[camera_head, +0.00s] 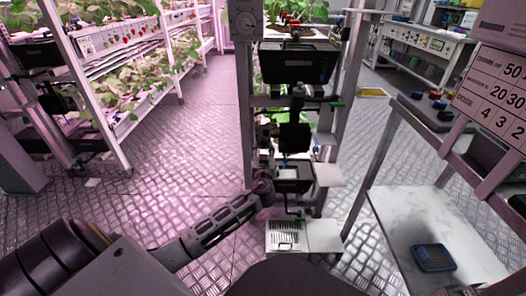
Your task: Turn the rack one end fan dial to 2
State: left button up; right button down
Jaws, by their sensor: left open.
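A narrow rack end (337,100) with upright grey posts stands in the middle. A small grey unit with a round face (246,19) is at the top of its left post. It may be the fan dial, but its marks and setting are too small to read. My left gripper (264,186) reaches in from the lower left. It is open, low down beside the rack's left post and well below the round face. I cannot tell whether it touches the rack. My right gripper is not in view.
Black bins (297,66) hang on the rack end. A pale table (425,220) holds a blue tray (434,258) at the right, below a number board (497,92). Plant racks stand left, with open metal floor (205,130) between.

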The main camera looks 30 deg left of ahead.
pick_arm(q)
jog(key=shift+w+a, duration=0.1)
jog(key=shift+c, duration=0.2)
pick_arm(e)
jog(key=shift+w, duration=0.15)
pick_arm(q)
grip_shut()
